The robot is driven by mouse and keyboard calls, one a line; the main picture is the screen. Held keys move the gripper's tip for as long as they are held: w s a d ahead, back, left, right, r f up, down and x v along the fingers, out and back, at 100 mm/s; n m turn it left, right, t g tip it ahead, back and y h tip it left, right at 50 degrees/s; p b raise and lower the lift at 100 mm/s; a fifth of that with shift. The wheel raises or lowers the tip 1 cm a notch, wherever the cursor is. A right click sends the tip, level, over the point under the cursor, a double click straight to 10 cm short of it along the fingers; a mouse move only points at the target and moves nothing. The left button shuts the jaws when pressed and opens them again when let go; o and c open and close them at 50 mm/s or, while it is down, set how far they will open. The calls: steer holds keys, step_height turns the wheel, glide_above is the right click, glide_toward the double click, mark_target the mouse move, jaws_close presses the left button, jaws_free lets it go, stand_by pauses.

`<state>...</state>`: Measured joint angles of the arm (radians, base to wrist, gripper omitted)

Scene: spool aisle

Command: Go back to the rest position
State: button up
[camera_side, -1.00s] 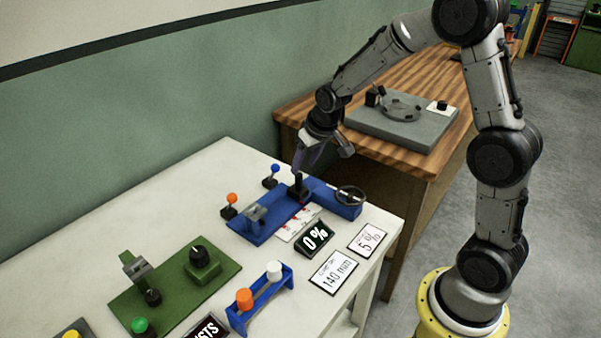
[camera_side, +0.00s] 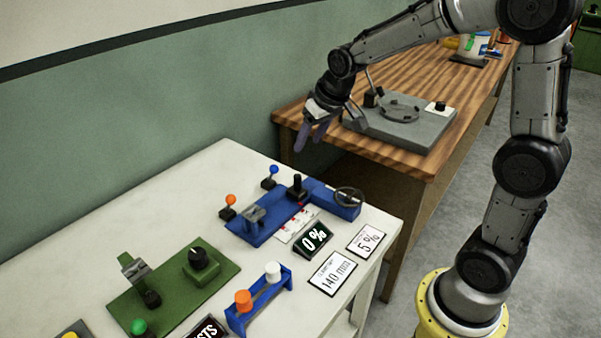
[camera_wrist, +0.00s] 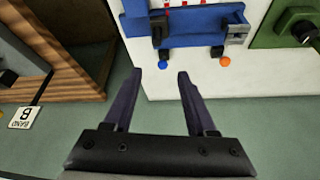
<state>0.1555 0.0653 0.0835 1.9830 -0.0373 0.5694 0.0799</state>
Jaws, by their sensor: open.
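My gripper (camera_side: 314,133) is open and empty. It hangs in the air above the gap between the white table (camera_side: 190,180) and the wooden bench (camera_side: 420,80). Its two dark fingers also show in the wrist view (camera_wrist: 160,82), spread apart with nothing between them. The blue fixture (camera_side: 325,196) with its black upright knob (camera_side: 297,186) stands on the white table, below and apart from the gripper. The fixture also shows at the top of the wrist view (camera_wrist: 195,22).
Levers with a blue ball (camera_side: 274,170) and an orange ball (camera_side: 230,200) stand by the fixture.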

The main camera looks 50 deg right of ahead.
steer(key=s+a+r+n+t, duration=0.15)
steer(key=s+a+r, duration=0.35)
steer(key=s+r, duration=0.6)
steer(key=s+a+f, duration=0.1)
steer(key=s+f, duration=0.2)
steer(key=s, duration=0.4)
steer(key=s+a+f+y, duration=0.1)
steer(key=s+f, duration=0.3)
steer(key=s, duration=0.3)
steer(key=shift+s+n+g, duration=0.2)
steer(key=shift+n+g, duration=0.15)
steer(key=shift+n, duration=0.1)
